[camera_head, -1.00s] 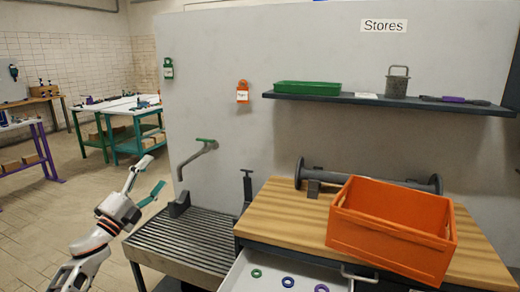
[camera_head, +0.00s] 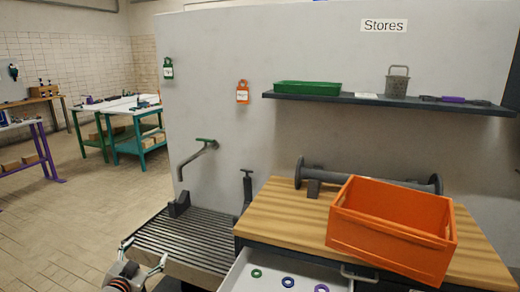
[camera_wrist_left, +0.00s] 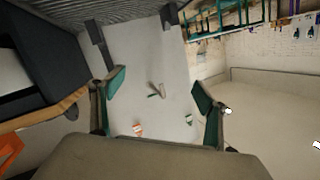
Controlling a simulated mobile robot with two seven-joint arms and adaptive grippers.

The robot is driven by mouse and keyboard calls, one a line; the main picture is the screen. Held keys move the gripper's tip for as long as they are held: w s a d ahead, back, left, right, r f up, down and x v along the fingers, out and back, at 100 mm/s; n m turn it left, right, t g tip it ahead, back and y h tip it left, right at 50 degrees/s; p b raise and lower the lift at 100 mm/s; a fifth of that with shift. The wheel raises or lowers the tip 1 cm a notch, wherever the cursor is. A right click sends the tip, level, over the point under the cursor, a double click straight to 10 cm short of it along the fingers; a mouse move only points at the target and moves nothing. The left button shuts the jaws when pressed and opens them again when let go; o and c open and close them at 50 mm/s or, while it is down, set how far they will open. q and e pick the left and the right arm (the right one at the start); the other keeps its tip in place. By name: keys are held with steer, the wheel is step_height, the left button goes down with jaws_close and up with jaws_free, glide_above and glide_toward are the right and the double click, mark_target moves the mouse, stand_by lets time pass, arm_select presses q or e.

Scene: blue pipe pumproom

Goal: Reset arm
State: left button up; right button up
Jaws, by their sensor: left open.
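My left gripper (camera_head: 143,257) is low at the left of the head view, at the front left corner of the slatted drain table (camera_head: 185,240). Its two fingers are spread apart with nothing between them. In the left wrist view the left gripper (camera_wrist_left: 158,90) shows green pads wide apart, with the grey wall and the tap seen far beyond the gap. Most of the left arm is below the head view's edge. My right gripper is not in view.
A wooden-topped bench (camera_head: 290,205) holds an orange crate (camera_head: 390,240) and a grey flanged pipe (camera_head: 380,179). Its drawer (camera_head: 245,278) is open with several rings inside. A grey tap (camera_head: 205,147) rises behind the drain table. Open floor (camera_head: 60,225) lies to the left.

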arm_select(q)
steer(key=s+d+f+g+h, duration=0.1)
steer(key=s+d+f, duration=0.4)
steer(key=s+f, duration=0.3)
steer(key=s+d+f+g+h, duration=0.1)
steer(key=s+d+f, duration=0.4)
steer(key=s, duration=0.5)
steer(key=s+d+f+g, duration=0.1)
steer(key=s+d+f, duration=0.1)
steer(key=s, duration=0.5)
steer(key=s+d+f+g, duration=0.1)
steer(key=s+d+f, duration=0.1)
steer(key=s, duration=0.5)
steer(key=s+d+f+g, duration=0.1)
steer(key=s+d+f, duration=0.1)
steer(key=s, duration=0.5)
steer(key=shift+d+f+n+h, duration=0.35)
steer(key=shift+f+n+h, duration=0.05)
steer(key=shift+f, duration=0.2)
